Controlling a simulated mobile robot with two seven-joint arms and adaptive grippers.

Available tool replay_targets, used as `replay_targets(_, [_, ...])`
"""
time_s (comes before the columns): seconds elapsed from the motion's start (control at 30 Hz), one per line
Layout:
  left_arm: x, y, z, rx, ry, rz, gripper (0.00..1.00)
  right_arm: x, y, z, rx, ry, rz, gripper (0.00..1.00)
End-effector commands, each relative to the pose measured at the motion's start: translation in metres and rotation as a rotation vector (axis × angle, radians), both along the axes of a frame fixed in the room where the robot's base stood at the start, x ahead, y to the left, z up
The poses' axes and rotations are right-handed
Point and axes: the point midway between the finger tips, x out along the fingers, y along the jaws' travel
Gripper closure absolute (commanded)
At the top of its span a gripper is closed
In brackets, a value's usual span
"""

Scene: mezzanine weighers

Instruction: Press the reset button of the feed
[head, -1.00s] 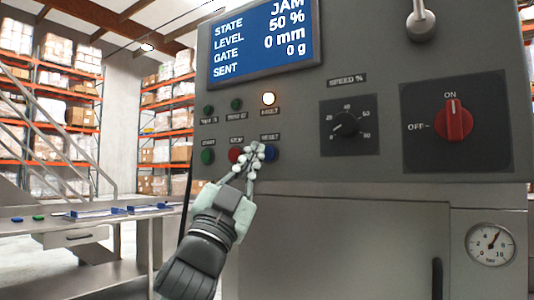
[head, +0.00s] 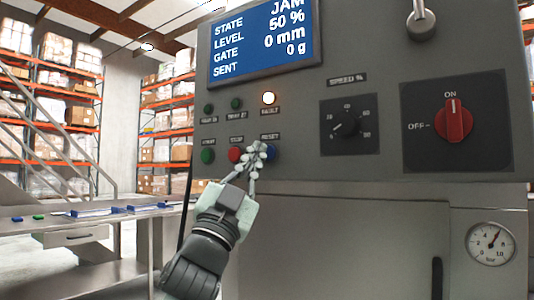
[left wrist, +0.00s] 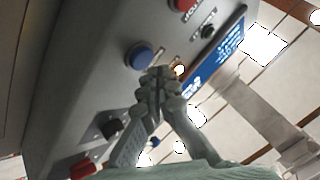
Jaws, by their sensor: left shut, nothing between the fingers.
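The blue reset button (head: 270,153) sits under the RESET label on the grey control panel (head: 300,120). It also shows in the left wrist view (left wrist: 139,57), uncovered. My left gripper (head: 257,148) is shut and empty, its fingertips in front of the panel just left of the blue button, partly overlapping it in the head view. In the left wrist view the fingertips (left wrist: 158,75) appear beside the button, and I cannot tell whether they touch the panel. The screen (head: 262,42) reads JAM, and the fault lamp (head: 269,98) glows. My right gripper is not in view.
A red stop button (head: 235,154) and a green start button (head: 208,155) are left of the gripper. A speed knob (head: 346,127) and a red ON/OFF switch (head: 453,122) are to the right. A steel table (head: 85,225) stands at the left.

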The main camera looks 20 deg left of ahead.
Motion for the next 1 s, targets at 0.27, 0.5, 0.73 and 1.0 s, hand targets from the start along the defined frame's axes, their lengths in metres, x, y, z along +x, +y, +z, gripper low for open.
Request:
replay_targets(0.27, [0.0001,0.0001,-0.0001,0.000,0.000,0.000,1.00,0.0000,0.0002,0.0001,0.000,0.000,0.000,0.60])
replay_targets(0.5, [0.0003,0.0000,0.0000,0.000,0.000,0.000,1.00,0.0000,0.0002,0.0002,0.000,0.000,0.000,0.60])
replay_targets(0.73, [0.0072,-0.0008,0.0002,-0.002,0.001,-0.001,1.00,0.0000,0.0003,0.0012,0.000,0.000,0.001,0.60])
replay_targets(1.0, [0.0085,-0.0012,0.0001,0.000,0.000,0.000,1.00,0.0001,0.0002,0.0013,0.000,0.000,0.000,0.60])
